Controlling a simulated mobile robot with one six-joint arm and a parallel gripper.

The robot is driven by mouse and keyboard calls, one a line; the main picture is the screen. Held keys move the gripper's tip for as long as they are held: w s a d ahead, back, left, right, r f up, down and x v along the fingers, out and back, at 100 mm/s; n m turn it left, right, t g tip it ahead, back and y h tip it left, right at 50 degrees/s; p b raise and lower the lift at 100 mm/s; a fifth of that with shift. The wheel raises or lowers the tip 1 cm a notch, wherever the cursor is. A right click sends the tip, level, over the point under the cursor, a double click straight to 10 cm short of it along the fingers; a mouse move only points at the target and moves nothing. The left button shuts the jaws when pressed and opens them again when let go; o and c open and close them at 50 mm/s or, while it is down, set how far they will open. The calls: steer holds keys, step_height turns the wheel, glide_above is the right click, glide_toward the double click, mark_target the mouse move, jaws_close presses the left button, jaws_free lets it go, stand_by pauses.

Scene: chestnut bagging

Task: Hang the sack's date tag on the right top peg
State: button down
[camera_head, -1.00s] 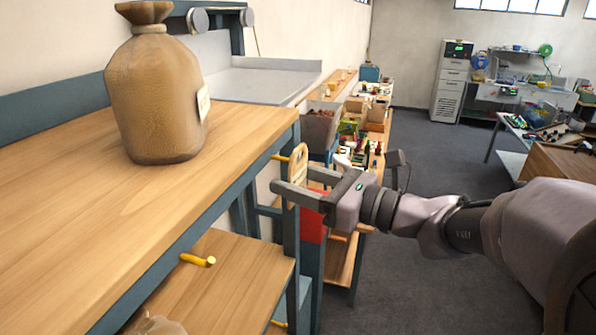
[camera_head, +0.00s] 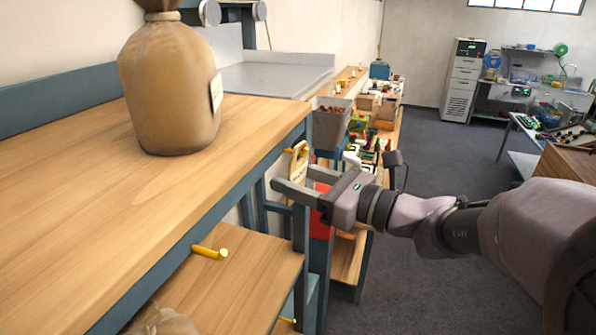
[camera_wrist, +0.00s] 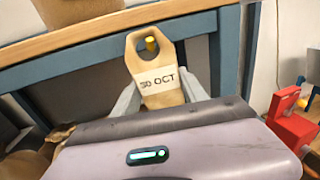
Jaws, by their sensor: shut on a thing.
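My gripper (camera_head: 296,178) is shut on the tan date tag (camera_head: 299,160), held upright in front of the bench's right end. In the wrist view the tag (camera_wrist: 160,83) reads "30 OCT" and has a hole at its top. The yellow right top peg (camera_wrist: 151,44) shows through that hole; I cannot tell whether its tip is inside or behind it. In the head view this peg (camera_head: 289,150) reaches from the bench edge to beside the tag's top. The brown tied sack (camera_head: 170,95) stands on the bench top, with a pale label on its side.
Another yellow peg (camera_head: 210,252) sticks out further left, and one (camera_head: 288,320) sits lower down. The wooden bench top (camera_head: 70,190) has a blue-grey frame close behind the tag. A red object (camera_wrist: 292,128) is right of my gripper. Open floor (camera_head: 440,150) lies to the right.

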jaws_free()
stand_by(0.4)
stand_by(0.4)
steer(key=w+d+b+v, duration=0.1)
steer(key=w+b+v, duration=0.1)
steer(key=v, duration=1)
steer(key=shift+d+b, duration=0.4)
steer(key=shift+d, duration=0.15)
